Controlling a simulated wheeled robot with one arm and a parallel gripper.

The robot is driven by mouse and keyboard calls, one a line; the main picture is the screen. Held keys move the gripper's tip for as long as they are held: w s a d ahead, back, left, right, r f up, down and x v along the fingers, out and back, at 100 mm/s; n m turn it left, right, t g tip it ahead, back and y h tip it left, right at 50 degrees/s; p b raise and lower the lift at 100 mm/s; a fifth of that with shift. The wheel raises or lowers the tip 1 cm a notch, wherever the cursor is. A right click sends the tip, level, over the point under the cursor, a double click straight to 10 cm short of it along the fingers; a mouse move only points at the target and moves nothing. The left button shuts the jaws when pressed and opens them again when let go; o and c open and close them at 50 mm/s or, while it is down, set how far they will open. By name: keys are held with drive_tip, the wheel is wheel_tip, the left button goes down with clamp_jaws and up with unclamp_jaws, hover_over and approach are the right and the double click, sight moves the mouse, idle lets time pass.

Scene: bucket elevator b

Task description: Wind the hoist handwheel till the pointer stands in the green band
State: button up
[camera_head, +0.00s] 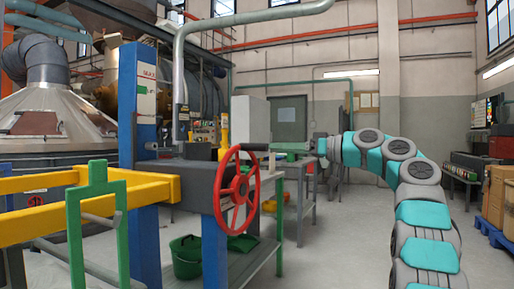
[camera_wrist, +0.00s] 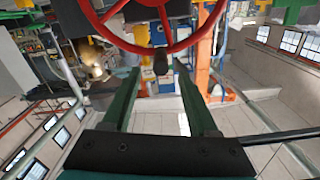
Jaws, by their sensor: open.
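The red handwheel (camera_head: 238,190) stands upright on the grey hoist housing (camera_head: 192,184). My gripper (camera_wrist: 157,70) has green fingers set wide apart, open and holding nothing. In the head view my gripper (camera_head: 284,147) is right of the wheel's upper rim. A blue post (camera_head: 127,105) carries a white plate (camera_head: 146,76) with red marks; pointer and green band are too small to make out.
Yellow rails (camera_head: 90,205) and a green frame (camera_head: 98,225) fill the left front. Boxes (camera_head: 500,195) stand at right; the floor between is clear.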

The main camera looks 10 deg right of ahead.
sight(243, 147)
drive_tip(key=p+x, duration=0.2)
drive_tip(key=x, duration=0.5)
drive_tip(key=shift+w+a+r, duration=0.1)
drive_tip(key=shift+w+a, duration=0.1)
drive_tip(key=shift+a, duration=0.05)
clamp_jaws()
idle(0.3)
idle(1.0)
